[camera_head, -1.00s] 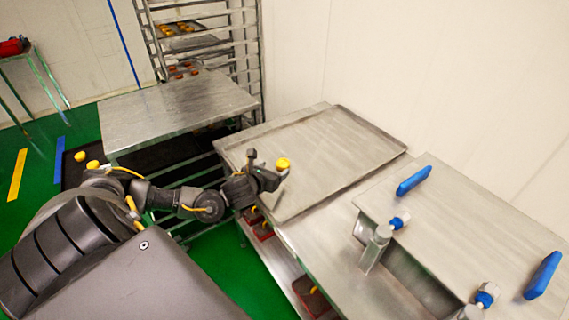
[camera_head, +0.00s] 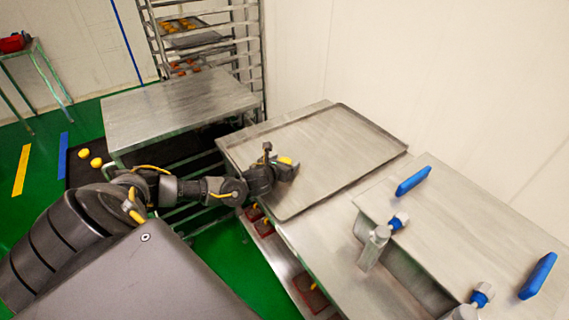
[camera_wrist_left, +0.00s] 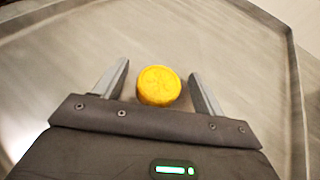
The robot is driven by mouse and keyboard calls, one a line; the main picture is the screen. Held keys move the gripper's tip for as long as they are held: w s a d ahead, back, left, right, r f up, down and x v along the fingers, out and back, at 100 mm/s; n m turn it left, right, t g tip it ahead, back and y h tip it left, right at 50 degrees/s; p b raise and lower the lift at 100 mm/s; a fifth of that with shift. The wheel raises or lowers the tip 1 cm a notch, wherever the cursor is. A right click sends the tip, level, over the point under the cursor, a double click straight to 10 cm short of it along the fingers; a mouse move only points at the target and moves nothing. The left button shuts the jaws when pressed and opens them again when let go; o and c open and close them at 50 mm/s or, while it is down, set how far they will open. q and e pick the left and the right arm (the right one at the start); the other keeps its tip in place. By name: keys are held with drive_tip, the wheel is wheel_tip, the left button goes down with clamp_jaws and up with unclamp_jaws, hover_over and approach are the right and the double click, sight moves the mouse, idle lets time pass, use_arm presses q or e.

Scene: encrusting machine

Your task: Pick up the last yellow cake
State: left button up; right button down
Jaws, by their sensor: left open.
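A round yellow cake (camera_wrist_left: 159,86) with a pattern pressed in its top lies on the metal tray (camera_wrist_left: 245,60) in the left wrist view. My left gripper (camera_wrist_left: 159,82) is open, with one finger on each side of the cake and a gap to both fingers. In the head view the same cake (camera_head: 285,160) shows at the tip of my left gripper (camera_head: 287,166), partly hidden by it. The tray (camera_head: 345,150) is otherwise bare in the part I see. My right gripper is not in view.
A machine with blue handles (camera_head: 413,181) stands right of the tray. A steel table (camera_head: 175,108) and a rack (camera_head: 205,40) with trays of cakes are at the back. Two yellow pieces (camera_head: 96,162) are at the left, low down. Red boxes (camera_head: 262,226) sit below the tray's table.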

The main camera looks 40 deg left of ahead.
use_arm(q)
drive_tip(key=c, duration=1.1)
drive_tip(key=shift+o, duration=0.2)
